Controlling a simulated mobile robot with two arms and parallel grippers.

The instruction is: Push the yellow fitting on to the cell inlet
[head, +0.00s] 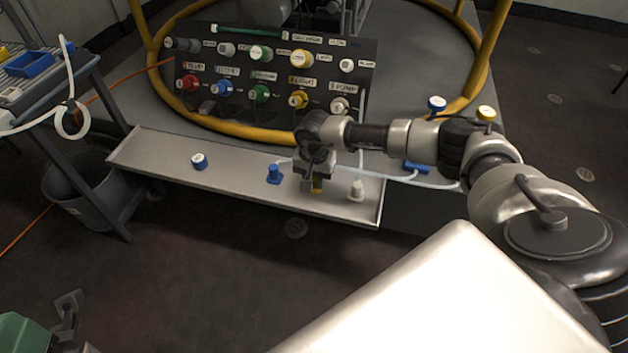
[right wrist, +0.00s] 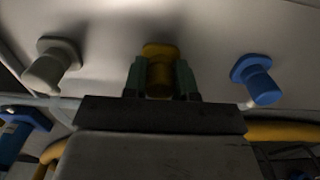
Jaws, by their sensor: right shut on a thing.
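The yellow fitting (right wrist: 159,72) is between the two fingers of my right gripper (right wrist: 160,80) in the right wrist view. In the head view my right gripper (head: 315,178) is low over the metal shelf, with a bit of the yellow fitting (head: 317,186) showing below it. Whether the fitting touches the shelf is unclear. The panel (head: 230,75) behind holds two rows of coloured ports, including a yellow one (head: 298,99) in the lower row. Its labels are too small to read, so I cannot tell which is the cell inlet.
On the shelf (head: 235,167) stand a blue fitting (head: 274,174), a white fitting (head: 357,189) and a blue-and-white cap (head: 199,161). A pale hose runs along its right part. A yellow rail (head: 220,124) curves between shelf and panel. A grey bin (head: 85,190) stands left.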

